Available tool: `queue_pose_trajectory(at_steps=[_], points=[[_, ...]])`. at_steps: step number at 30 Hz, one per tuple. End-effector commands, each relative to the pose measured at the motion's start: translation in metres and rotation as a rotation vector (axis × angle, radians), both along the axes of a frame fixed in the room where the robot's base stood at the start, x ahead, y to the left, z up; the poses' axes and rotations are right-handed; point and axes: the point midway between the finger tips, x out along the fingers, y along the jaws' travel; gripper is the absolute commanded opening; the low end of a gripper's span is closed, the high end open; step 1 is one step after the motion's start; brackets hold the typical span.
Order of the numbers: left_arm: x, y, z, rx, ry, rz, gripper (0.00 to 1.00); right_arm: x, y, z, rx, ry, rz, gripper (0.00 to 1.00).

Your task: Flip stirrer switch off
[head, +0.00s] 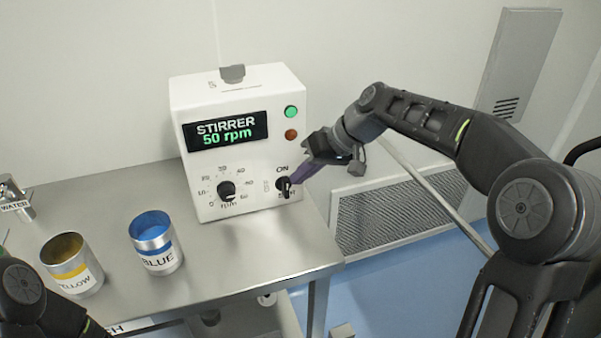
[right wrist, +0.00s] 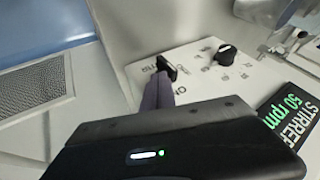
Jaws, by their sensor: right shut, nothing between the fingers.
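The stirrer box (head: 240,120) is white and stands on the steel table. Its display (head: 226,132) reads "STIRRER 50 rpm". The black stirrer switch (head: 285,188) is at the lower right of the front panel, under the "ON" label. It also shows in the right wrist view (right wrist: 166,68). My right gripper (head: 297,178) is shut and empty, its fingertips right at the switch from the right side. In the right wrist view the closed fingers (right wrist: 157,93) point at the switch; whether they touch it I cannot tell. The label below the switch is partly hidden.
A green light (head: 291,112) and a dull orange-red light (head: 291,134) sit above the switch. A round black speed knob (head: 227,190) is to its left. A yellow can (head: 72,265) and a blue can (head: 156,243) stand at the table's front. Part of my left arm shows lower left.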

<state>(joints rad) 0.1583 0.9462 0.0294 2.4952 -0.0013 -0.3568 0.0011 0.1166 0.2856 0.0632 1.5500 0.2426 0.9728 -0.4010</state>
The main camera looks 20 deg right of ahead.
Motion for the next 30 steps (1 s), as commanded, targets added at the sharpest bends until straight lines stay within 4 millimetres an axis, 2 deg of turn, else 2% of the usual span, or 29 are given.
queue_pose_trajectory(at_steps=[30], points=[[0.0, 0.0, 0.017, 0.0, 0.001, 0.0, 0.0, -0.001, 0.007, 0.007, -0.143, -0.009, 0.004, 0.0]])
